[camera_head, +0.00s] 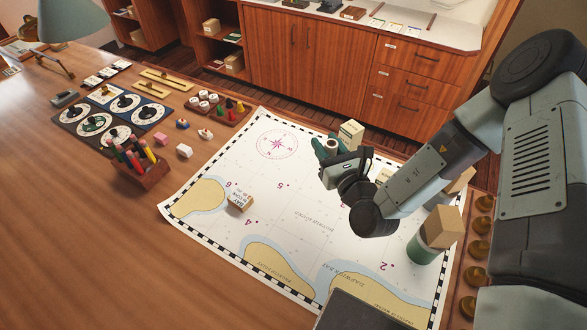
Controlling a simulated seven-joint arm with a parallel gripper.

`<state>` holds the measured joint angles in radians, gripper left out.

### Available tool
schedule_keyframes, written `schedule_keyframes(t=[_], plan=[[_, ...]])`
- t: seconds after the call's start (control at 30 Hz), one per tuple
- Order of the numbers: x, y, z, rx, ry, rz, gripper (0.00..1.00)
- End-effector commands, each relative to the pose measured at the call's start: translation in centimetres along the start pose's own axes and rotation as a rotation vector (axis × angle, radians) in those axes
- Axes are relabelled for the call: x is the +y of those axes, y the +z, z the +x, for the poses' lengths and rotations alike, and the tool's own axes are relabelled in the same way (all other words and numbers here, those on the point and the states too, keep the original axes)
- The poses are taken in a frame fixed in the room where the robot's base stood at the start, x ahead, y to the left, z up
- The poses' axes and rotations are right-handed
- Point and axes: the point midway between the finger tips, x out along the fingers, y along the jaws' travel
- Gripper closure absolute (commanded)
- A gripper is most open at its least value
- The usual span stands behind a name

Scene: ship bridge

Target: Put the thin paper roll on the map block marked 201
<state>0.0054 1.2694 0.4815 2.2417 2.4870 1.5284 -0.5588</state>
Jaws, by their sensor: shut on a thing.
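My gripper (329,149) is over the far right part of the chart, its green fingers shut on a small pale roll with a dark round end, seemingly the thin paper roll (332,144). Most of the roll is hidden by the fingers and wrist. A cream block (351,131) stands just behind and right of my gripper; no number reads on it. Another block (240,203) with dark lettering sits on the chart's left part; its number is too small to read. A third pale block (384,176) is partly hidden behind my arm. I cannot tell which block is marked 201.
The chart (300,225) lies on the wooden desk, with its middle clear. A brown block (443,228) is above a green cylinder (421,252) at the right, near my arm. A pencil holder (145,177), dials (92,124) and small tokens stand at the left.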

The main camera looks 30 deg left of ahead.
Motion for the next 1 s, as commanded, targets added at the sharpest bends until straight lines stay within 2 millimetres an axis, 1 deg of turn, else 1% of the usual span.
schedule_keyframes(t=[0.07,0.13,0.17,0.23,0.27,0.37,0.4,0.47,0.5,0.6,0.7,0.8,0.87,1.0], plan=[[0.1,0.4,0.0,0.000,0.003,0.001,0.96],[0.8,0.6,0.3,-0.003,0.023,0.002,0.96],[1.3,0.7,0.6,-0.004,0.040,0.003,0.96],[3.1,0.9,1.4,-0.009,0.094,0.007,0.96],[4.1,1.1,1.8,-0.011,0.126,0.009,0.96],[8.3,1.7,3.2,-0.017,0.252,0.014,0.96],[10.1,1.9,3.7,-0.017,0.305,0.016,0.96],[12.8,2.3,4.3,-0.017,0.383,0.015,0.96],[14.6,2.5,4.6,-0.016,0.433,0.016,0.96],[18.4,3.0,4.9,-0.011,0.540,0.012,0.96],[21.1,3.3,5.0,-0.007,0.617,0.007,0.96],[22.7,3.3,5.0,-0.002,0.662,0.003,0.96],[23.1,2.8,5.0,0.000,0.673,0.003,0.96],[23.4,0.1,5.0,0.004,0.681,0.003,0.96]])
